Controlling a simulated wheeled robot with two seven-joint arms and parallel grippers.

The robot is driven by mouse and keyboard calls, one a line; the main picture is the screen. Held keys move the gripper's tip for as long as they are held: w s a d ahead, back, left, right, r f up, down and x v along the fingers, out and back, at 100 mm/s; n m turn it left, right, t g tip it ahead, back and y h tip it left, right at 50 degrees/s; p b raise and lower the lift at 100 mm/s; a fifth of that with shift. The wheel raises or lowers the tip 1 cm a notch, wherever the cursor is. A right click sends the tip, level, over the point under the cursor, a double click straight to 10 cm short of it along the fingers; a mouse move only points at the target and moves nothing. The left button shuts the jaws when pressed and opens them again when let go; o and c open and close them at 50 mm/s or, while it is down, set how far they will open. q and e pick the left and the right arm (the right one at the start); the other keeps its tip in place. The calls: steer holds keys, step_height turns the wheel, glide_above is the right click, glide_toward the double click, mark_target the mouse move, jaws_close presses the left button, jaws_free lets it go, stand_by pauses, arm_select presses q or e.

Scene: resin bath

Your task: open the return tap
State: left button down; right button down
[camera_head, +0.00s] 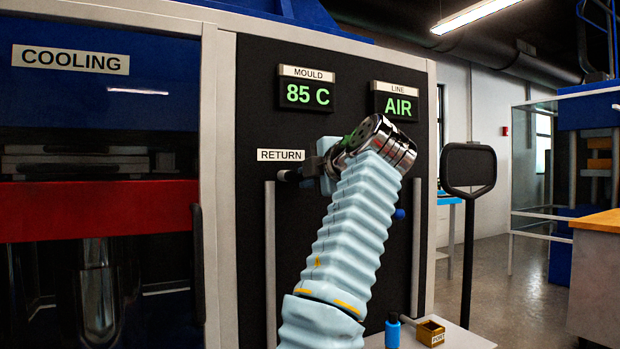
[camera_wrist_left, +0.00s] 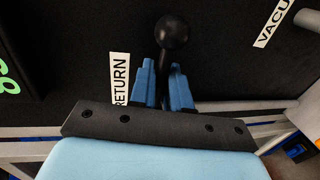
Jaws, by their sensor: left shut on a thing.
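The return tap is on the dark panel by the white RETURN label (camera_head: 280,155). In the head view a dark part of the tap (camera_head: 288,175) shows just left of my left gripper (camera_head: 318,168), and my wrist and arm cover the rest. In the left wrist view the tap has a black ball knob (camera_wrist_left: 172,32) on a dark stem. The blue fingers of my left gripper (camera_wrist_left: 163,82) are shut on the stem, one on each side, with the knob beyond the fingertips. My right gripper is not in view.
The MOULD display (camera_head: 307,93) reads 85 C and the LINE display (camera_head: 397,106) reads AIR. A vertical grey rail (camera_head: 270,260) stands left of my arm. A blue bottle (camera_head: 392,330) and a small yellow box (camera_head: 430,332) stand on a light surface below right.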

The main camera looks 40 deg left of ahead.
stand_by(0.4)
arm_select(q)
steer(key=c, duration=1.3)
jaws_free()
steer(key=shift+d, duration=0.1)
steer(key=v, duration=1.3)
steer(key=shift+s+d+r, duration=0.1)
steer(key=shift+d+r, duration=0.05)
steer(key=shift+d, duration=0.15)
